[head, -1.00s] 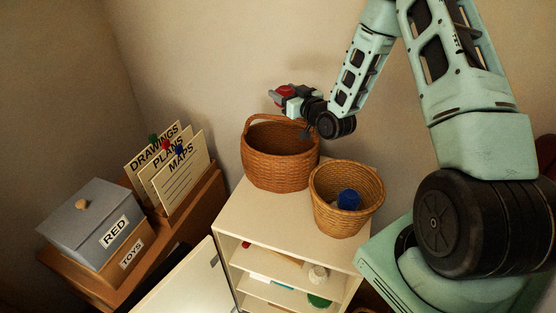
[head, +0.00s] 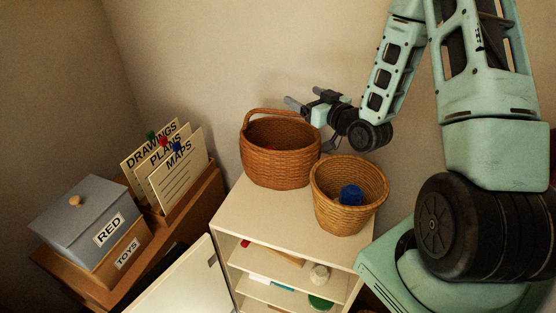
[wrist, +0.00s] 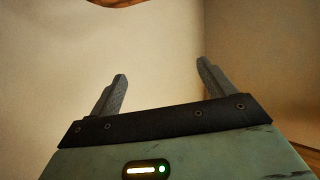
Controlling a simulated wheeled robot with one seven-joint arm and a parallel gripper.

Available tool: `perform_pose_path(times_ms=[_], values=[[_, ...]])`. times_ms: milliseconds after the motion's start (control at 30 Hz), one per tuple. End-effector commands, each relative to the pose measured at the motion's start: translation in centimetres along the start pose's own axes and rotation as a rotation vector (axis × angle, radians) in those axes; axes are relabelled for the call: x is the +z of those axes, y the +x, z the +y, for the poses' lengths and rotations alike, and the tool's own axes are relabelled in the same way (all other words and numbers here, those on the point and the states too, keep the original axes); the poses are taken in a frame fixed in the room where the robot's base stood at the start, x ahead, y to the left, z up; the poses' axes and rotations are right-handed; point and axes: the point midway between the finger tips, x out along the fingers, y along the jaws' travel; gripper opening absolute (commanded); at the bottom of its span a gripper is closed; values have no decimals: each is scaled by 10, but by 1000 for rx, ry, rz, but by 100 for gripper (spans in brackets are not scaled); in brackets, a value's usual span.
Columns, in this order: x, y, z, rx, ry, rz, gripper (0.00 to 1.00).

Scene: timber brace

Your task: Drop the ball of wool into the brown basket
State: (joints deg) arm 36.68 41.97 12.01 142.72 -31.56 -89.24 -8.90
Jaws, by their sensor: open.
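The brown basket (head: 279,169) with a hoop handle stands at the back of the white cabinet top. A small patch of red shows dimly inside it, low behind the front rim; most of it is hidden. I see no ball of wool anywhere else. My gripper (head: 306,99) is open and empty, above and to the right of the basket, near the wall. In the wrist view its two grey fingers (wrist: 162,70) stand wide apart with only bare wall between them, and a sliver of brown basket (wrist: 118,2) shows at the top edge.
A lighter wicker basket (head: 336,213) holding a blue thing (head: 350,195) stands at the front right of the cabinet (head: 245,216). Lower shelves hold small items. At left are a grey lidded box (head: 80,220) and a card file (head: 180,175). The wall is close behind.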

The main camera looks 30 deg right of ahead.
Motion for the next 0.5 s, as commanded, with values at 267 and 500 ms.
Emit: perform_pose_path(times_ms=[267,500], values=[[-5,-28,1,-1,2,-3,82],[-6,-39,2,-1,2,-4,82]])
